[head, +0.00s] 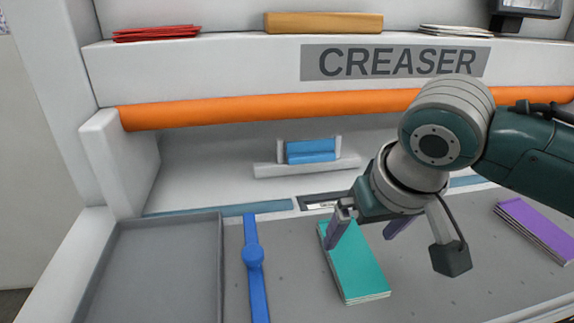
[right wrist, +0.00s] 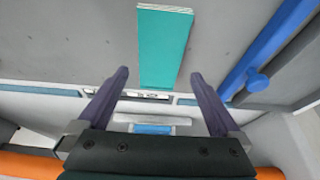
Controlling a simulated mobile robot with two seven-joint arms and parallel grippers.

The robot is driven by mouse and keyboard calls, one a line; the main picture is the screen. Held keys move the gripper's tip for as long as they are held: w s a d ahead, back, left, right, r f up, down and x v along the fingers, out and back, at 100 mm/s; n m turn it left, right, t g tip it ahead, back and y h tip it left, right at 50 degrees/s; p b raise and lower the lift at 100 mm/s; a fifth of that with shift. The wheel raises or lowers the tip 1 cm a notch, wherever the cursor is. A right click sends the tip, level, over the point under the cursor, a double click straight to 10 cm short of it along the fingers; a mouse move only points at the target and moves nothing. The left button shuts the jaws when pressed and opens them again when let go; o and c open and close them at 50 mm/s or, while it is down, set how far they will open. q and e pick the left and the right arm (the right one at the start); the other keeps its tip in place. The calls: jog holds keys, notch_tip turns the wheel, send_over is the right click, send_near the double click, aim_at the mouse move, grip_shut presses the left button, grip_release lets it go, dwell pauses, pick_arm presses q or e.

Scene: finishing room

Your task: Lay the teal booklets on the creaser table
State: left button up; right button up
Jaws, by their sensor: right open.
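A teal booklet stack (head: 358,272) with pale page edges lies flat on the grey creaser table (head: 300,290), right of the blue bar. It also shows in the right wrist view (right wrist: 164,45), its near end between the lines of my fingers and the rest beyond the tips. My right gripper (head: 366,236) is open and empty, over the far end of the stack; it also shows in the right wrist view (right wrist: 160,73). I cannot tell whether a finger touches the stack. My left gripper is not in view.
A blue bar with a knob (head: 253,255) runs between the stack and a grey tray (head: 150,275) at left. Purple booklets (head: 536,230) lie at right. An orange roller (head: 250,108) crosses above. Red booklets (head: 156,33) and a wooden block (head: 323,22) sit on top.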

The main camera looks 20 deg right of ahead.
jog(key=d+p+v, duration=0.1)
jog(key=v, duration=0.5)
jog(key=s+a+f+n, duration=0.1)
jog(key=s+a+n, duration=0.1)
jog(key=s, duration=0.6)
jog(key=s+a+f+n+y, duration=0.1)
jog(key=s+a, duration=0.3)
jog(key=s, duration=0.4)
jog(key=shift+s+f+n+g, duration=0.35)
jog(key=shift+s+n+g, duration=0.05)
jog(key=shift+n, duration=0.4)
